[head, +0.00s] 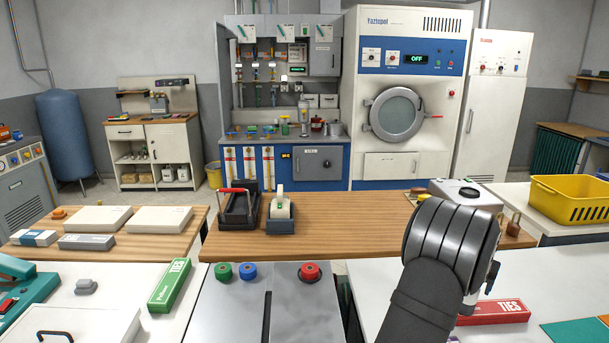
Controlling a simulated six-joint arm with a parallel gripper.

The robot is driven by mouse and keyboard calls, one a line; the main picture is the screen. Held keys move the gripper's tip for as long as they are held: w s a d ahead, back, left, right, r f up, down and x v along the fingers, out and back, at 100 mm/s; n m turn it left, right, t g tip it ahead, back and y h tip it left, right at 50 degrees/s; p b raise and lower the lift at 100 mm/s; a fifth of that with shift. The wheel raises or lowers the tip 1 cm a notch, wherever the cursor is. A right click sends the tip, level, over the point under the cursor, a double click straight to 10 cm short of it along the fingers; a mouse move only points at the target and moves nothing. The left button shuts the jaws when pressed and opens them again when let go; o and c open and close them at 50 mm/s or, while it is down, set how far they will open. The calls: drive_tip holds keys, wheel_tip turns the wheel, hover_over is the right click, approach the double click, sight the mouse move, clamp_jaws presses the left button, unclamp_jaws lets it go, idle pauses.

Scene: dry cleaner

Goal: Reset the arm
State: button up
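My arm rises from the bottom right of the head view and ends in a large ribbed dark grey joint in front of the wooden counter (345,222). A small dark part shows at the joint's lower right, above the red TIES box (497,312). I cannot make out my gripper's fingers; the arm hides most of what lies behind it. No held object is visible.
A grey panel with green (223,271), blue (248,271) and red (310,272) buttons is at front centre. A green TIES box (170,285) lies left of it. A yellow basket (572,199) stands at right. A black tray (239,208) is on the wooden counter.

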drive_tip(key=x, duration=0.5)
drive_tip(key=shift+f, duration=0.15)
drive_tip(key=shift+d, duration=0.1)
drive_tip(key=shift+r, duration=1.65)
